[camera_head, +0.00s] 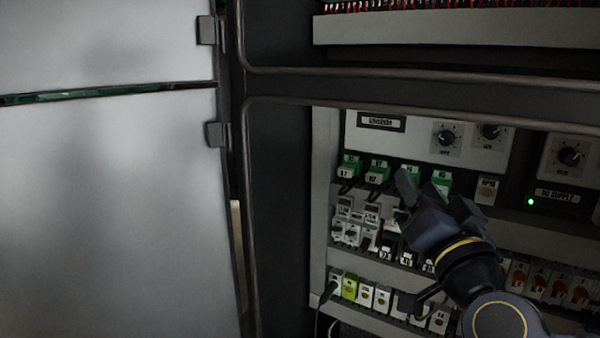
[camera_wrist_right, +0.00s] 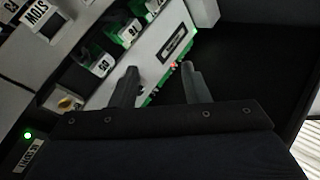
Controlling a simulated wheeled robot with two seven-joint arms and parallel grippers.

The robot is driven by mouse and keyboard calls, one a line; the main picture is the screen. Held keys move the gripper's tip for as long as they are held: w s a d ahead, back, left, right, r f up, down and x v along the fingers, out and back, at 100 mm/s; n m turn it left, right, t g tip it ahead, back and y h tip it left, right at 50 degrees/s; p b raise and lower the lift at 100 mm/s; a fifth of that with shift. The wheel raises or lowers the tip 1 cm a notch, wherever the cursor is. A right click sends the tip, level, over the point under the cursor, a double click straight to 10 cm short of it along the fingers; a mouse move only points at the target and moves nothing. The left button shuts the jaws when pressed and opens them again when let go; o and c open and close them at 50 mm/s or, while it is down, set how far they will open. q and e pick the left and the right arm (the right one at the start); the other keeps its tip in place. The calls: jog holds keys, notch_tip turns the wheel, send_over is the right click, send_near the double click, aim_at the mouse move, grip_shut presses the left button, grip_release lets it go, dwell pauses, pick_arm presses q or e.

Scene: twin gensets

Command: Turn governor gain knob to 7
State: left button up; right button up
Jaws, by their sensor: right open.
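A pale control unit (camera_head: 420,155) in the cabinet carries two dark round knobs on square plates. The left knob (camera_head: 446,137) shows whole; the right knob (camera_head: 491,132) sits beside it near the unit's right end. Their captions and dial numbers are too small to read, so I cannot tell which is governor gain. My right gripper (camera_head: 418,188) is open and empty, below and left of the left knob, in front of the green terminals. In the right wrist view its two fingers (camera_wrist_right: 160,78) stand apart before a pale panel with a dark nameplate (camera_wrist_right: 175,43); no knob shows there.
Green relays (camera_head: 377,171) line up under the unit, with breakers (camera_head: 352,232) and terminal blocks below. A "DC SUPPLY" module (camera_head: 560,195) with a similar knob (camera_head: 570,156) and green lamp stands right. A large pale door (camera_head: 110,210) fills the left.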

jog(key=s+d+f+n+g+y, duration=0.1)
jog(key=s+d+f+g, duration=0.1)
jog(key=s+f+g, duration=1.05)
jog(key=s+d+f+n+g+y, duration=0.2)
jog(key=s+f, duration=0.6)
jog(key=f, duration=1.2)
notch_tip(320, 180, up, 13)
jog(key=g+h+p, duration=0.1)
jog(key=p, duration=1.2)
jog(key=shift+w+a, duration=0.2)
jog(key=shift+a, duration=0.2)
jog(key=shift+f, duration=0.1)
